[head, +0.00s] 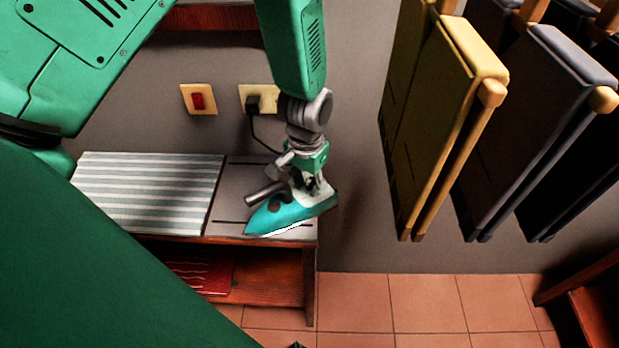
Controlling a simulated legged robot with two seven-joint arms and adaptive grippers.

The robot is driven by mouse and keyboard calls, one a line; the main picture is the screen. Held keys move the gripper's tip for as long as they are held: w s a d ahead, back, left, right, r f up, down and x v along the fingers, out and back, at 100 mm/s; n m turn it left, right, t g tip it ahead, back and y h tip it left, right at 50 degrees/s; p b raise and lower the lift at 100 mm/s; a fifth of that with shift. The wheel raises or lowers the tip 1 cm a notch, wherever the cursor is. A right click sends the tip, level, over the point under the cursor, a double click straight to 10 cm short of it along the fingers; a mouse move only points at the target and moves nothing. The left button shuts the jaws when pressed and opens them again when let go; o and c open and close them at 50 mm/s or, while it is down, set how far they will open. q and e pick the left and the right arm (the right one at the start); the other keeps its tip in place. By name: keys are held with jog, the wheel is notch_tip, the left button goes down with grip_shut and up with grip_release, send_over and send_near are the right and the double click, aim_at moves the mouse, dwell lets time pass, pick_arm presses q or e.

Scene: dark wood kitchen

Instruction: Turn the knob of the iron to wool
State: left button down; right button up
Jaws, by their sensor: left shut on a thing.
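The teal and white iron (287,217) is at the right end of a low wooden shelf unit, its teal tip pointing left. My left gripper (303,180) is over the iron from above and is shut on its upper part. The fingers hide most of the iron's top, so I cannot see the knob or its setting. I cannot tell whether the iron's base touches the surface.
A striped cloth (148,190) lies on the unit's left part. A red switch (198,101) and a socket with a black plug (254,103) are on the wall. The tiled floor (400,308) in front is clear.

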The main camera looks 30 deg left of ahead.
pick_arm(q)
jog(key=shift+a+n, duration=0.25)
jog(key=shift+n, duration=0.35)
jog(key=shift+d+p, duration=0.3)
jog(key=shift+d, duration=0.1)
jog(key=c, duration=1.3)
grip_release()
jog(key=shift+a, duration=0.25)
notch_tip(320, 180, up, 12)
jog(key=shift+f, duration=0.1)
